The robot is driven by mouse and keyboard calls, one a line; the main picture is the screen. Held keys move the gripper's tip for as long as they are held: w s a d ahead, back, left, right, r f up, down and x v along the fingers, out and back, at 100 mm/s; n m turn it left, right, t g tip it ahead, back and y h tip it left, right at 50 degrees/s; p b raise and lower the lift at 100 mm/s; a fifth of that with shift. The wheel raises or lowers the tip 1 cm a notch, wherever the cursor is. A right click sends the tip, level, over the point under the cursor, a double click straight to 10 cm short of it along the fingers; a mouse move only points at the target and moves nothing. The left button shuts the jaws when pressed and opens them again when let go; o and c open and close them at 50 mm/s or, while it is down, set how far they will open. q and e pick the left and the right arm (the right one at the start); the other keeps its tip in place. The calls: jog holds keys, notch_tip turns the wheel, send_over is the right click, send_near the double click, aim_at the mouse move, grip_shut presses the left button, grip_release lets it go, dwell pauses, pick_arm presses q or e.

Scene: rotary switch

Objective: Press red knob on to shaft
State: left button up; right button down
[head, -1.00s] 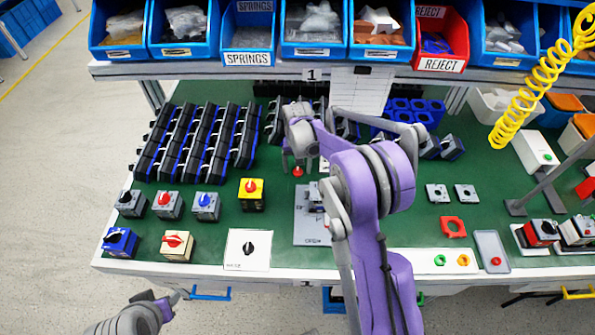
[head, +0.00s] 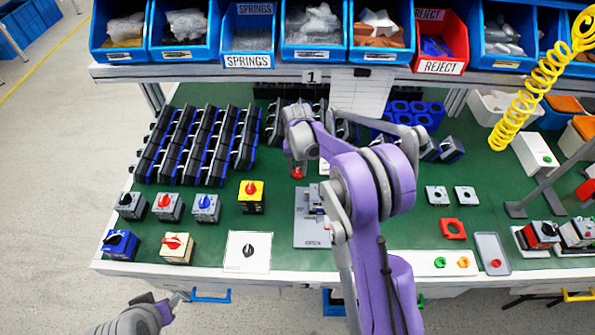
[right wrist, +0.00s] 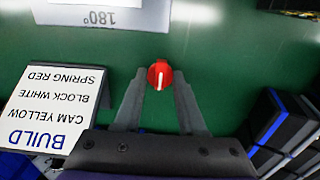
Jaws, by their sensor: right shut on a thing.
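The red knob (head: 297,174) hangs between the fingertips of my right gripper (head: 296,167), above the green bench near the left back corner of a grey plate. In the right wrist view the knob (right wrist: 160,75) shows a white line and sits at the tips of my right gripper (right wrist: 160,92). A small grey switch fixture (head: 314,203) stands on the grey plate (head: 312,234), partly behind my right arm. I cannot make out its shaft clearly. My left gripper (head: 178,300) is at the lower left, off the bench front; its jaws are too small to read.
Rows of black and blue blocks (head: 195,145) fill the back left. A white build card (right wrist: 45,110) lies near the knob in the wrist view.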

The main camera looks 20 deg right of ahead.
notch_tip(320, 180, up, 10)
jog(key=s, duration=0.1)
notch_tip(320, 180, up, 5)
jog(key=p, duration=0.2)
send_over(321, 191)
jog(key=shift+f+b, duration=0.15)
jog(key=shift+b, duration=0.2)
jog(key=shift+f+b, duration=1.4)
jog(key=shift+f, duration=0.95)
jog(key=shift+f, duration=0.2)
jog(key=shift+f+b, duration=0.7)
jog(key=shift+f, duration=0.2)
